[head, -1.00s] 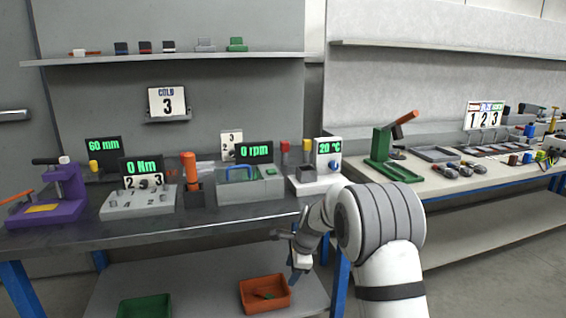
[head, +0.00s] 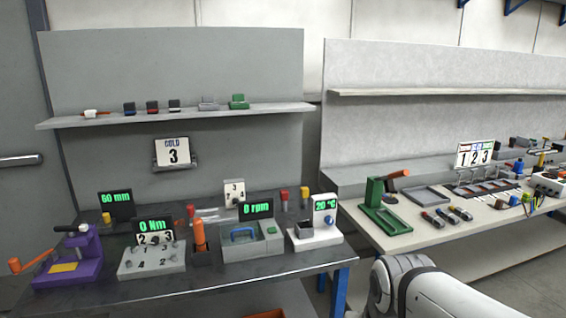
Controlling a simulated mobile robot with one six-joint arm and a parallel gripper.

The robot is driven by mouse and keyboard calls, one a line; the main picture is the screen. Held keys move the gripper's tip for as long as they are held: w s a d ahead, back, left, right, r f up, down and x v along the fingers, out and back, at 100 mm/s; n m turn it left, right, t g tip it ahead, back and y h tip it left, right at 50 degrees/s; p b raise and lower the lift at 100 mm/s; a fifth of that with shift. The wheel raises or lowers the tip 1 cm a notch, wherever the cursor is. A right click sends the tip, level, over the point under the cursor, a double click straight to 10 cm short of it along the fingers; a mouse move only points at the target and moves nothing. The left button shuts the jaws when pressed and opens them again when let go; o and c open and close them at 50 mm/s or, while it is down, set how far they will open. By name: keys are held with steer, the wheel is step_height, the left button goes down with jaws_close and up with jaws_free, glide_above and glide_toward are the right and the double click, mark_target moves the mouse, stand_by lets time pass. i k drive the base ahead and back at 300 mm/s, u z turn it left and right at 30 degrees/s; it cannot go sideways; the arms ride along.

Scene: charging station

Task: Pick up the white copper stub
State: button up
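A small white piece with an orange-copper end (head: 93,113) lies at the left end of the wall shelf; it looks like the white copper stub, but it is too small to be sure. My gripper is out of view. Only a white link of my arm shows at the bottom right, well away from the shelf.
The shelf (head: 70,122) also holds several small blocks to the right of the white piece. Below it, a dark bench (head: 200,284) carries a purple clamp device (head: 78,258), displays and fixtures. A pale bench (head: 400,240) with a green press (head: 380,205) stands right.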

mark_target(88, 114)
steer(key=u, duration=1.3)
steer(key=k, duration=1)
steer(key=u, duration=0.95)
steer(key=i, duration=3.65)
